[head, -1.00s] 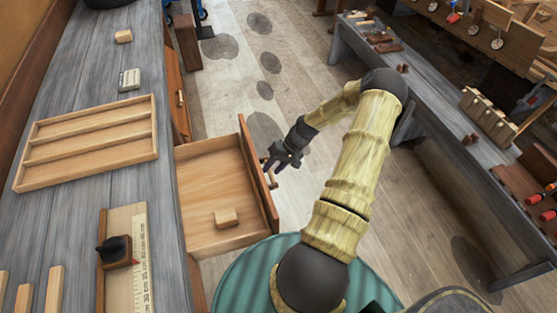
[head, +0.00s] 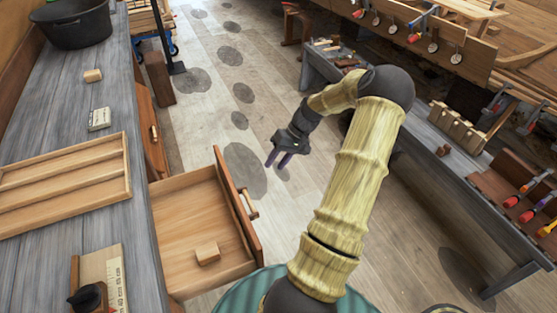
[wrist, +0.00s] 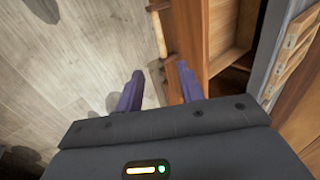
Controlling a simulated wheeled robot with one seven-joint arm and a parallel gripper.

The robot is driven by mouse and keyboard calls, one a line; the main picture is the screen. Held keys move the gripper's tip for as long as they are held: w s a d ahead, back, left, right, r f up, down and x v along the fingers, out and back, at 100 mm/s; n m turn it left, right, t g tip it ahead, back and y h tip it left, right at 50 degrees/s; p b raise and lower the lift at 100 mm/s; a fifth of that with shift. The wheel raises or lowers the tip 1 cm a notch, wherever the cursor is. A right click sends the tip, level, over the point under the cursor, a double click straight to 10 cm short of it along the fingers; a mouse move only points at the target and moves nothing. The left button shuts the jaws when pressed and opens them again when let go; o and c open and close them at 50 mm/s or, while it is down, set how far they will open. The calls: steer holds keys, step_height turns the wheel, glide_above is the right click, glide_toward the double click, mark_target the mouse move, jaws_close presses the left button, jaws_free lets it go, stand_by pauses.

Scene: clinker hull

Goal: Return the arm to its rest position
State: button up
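My gripper (head: 279,159) hangs in the air over the floor, just right of the open drawer's front, in the head view. In the wrist view its two purple fingers (wrist: 159,88) stand apart with nothing between them. My arm is bent, with the forearm folded back toward the drawer side. The open drawer (head: 236,205) holds a small wooden block (head: 207,253). The drawer's handle (wrist: 158,35) and front show just beyond the fingers in the wrist view; the gripper appears apart from them.
A grey bench (head: 45,112) on the left bears a wooden tray (head: 127,170), a block (head: 93,76) and a black tub (head: 75,30). A second bench (head: 425,165) with tools stands right. Plank floor (head: 205,110) between them is mostly clear.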

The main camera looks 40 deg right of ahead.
steer(key=shift+d+r, duration=0.2)
steer(key=shift+r, duration=0.15)
stand_by(0.3)
steer(key=s+a+r+n+h+p, duration=0.1)
steer(key=s+a+r+h, duration=0.1)
steer(key=a+r, duration=0.3)
steer(key=s+a+r+n+h+p, duration=0.1)
steer(key=s+a+r, duration=0.3)
steer(key=a, duration=1)
steer(key=s+a+r+n+h+p, duration=0.1)
steer(key=s+a+r+h, duration=0.2)
steer(key=a, duration=0.7)
step_height(320, 180, up, 3)
steer(key=shift+f+t+h+p, duration=0.2)
steer(key=shift+t+h+p, duration=0.1)
steer(key=shift+p, duration=0.1)
